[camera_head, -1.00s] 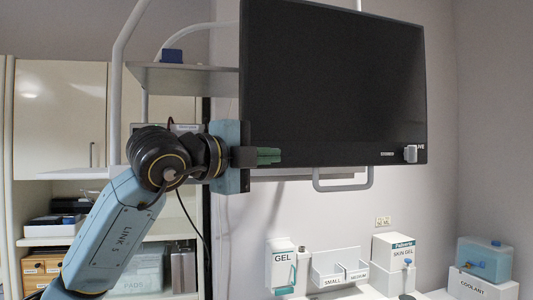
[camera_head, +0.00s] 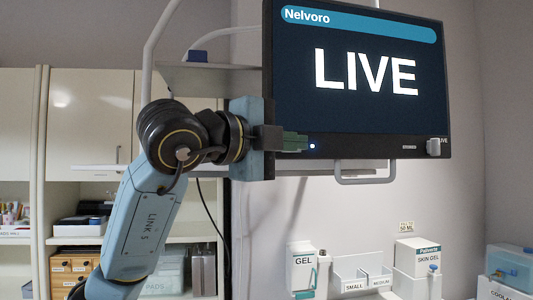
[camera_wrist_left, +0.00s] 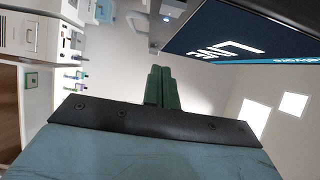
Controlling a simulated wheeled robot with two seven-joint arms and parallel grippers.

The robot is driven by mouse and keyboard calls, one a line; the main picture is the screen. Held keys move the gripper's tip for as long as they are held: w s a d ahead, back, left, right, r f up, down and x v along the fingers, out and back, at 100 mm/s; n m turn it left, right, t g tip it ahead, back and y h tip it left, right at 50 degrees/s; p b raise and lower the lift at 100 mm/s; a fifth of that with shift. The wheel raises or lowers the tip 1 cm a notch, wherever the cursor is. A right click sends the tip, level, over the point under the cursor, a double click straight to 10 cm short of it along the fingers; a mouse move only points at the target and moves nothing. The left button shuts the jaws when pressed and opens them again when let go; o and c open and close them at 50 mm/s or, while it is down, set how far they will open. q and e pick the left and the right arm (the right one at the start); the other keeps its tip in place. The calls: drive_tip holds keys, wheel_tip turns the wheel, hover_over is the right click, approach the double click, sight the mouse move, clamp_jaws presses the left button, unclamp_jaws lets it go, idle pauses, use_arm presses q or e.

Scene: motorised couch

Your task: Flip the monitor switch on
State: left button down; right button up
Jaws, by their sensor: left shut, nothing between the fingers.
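The monitor (camera_head: 360,110) hangs at the upper right in the head view. Its screen is lit and reads "Nelvoro" and "LIVE". A small light (camera_head: 312,146) glows on its lower left bezel. A pale switch (camera_head: 433,147) sits at the lower right corner of the bezel, beside small lettering. My left gripper (camera_head: 296,142) is shut and empty, with its green fingers by the monitor's lower left edge; I cannot tell if they touch it. The left wrist view shows the shut fingers (camera_wrist_left: 160,86) and the lit monitor (camera_wrist_left: 245,40) at an angle. My right gripper is not in view.
A white handle bar (camera_head: 364,176) hangs under the monitor. A shelf (camera_head: 205,77) and white pole stand behind my left arm. The wall between is clear.

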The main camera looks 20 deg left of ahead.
use_arm(q)
drive_tip(key=s+a+b, duration=0.1)
drive_tip(key=s+b, duration=0.1)
drive_tip(key=s, duration=0.5)
drive_tip(key=shift+a, duration=0.2)
drive_tip(key=shift+w+f, duration=0.1)
